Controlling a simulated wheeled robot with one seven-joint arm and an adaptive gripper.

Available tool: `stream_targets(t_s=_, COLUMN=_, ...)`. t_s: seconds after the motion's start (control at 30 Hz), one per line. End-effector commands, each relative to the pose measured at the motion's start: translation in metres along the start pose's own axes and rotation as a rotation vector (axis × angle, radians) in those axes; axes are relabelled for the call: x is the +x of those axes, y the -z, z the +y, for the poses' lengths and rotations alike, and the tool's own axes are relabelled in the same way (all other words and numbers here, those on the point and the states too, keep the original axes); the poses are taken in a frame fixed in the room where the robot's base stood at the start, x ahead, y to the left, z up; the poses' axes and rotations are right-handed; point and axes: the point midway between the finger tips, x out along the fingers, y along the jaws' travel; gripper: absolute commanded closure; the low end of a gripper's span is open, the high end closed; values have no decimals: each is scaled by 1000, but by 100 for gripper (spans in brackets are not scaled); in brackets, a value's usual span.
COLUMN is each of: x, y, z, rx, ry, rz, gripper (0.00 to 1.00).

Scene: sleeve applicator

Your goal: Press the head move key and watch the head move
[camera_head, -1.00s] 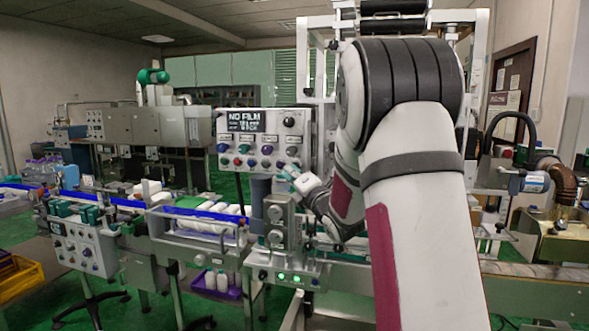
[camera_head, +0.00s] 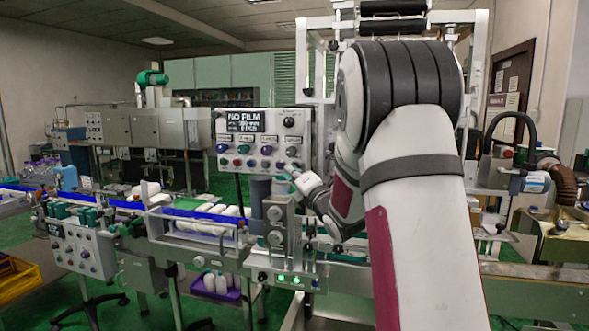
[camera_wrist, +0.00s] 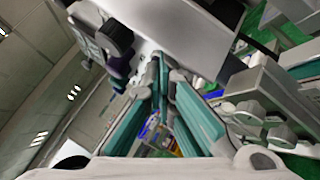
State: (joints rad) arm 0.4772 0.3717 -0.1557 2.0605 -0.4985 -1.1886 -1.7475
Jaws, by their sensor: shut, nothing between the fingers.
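The control panel (camera_head: 272,128) stands left of my arm in the head view. Its screen (camera_head: 245,122) reads NO FILM, with small blurred lines below. Rows of coloured buttons (camera_head: 252,163) and a black knob (camera_head: 289,122) sit on its face. I cannot tell which one is the head move key. My gripper (camera_head: 286,173) is at the panel's lower right edge, close to the lower buttons; contact cannot be told. In the wrist view its teal fingers (camera_wrist: 161,72) are shut and empty, beside the tilted panel (camera_wrist: 180,25) and its dark knobs (camera_wrist: 117,38).
A conveyor (camera_head: 200,222) with white bottles runs below and left of the panel. A grey column with round knobs (camera_head: 276,237) stands just under my gripper. A purple crate (camera_head: 222,293) sits below the conveyor. A wheeled button box (camera_head: 82,248) stands at left.

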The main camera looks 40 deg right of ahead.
Motion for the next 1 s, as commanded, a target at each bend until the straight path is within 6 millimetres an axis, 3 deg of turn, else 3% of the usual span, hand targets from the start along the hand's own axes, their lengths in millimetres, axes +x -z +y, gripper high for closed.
stream_targets(t_s=1.0, x=-12, y=8, z=8, rx=0, ry=0, rz=-1, gripper=100)
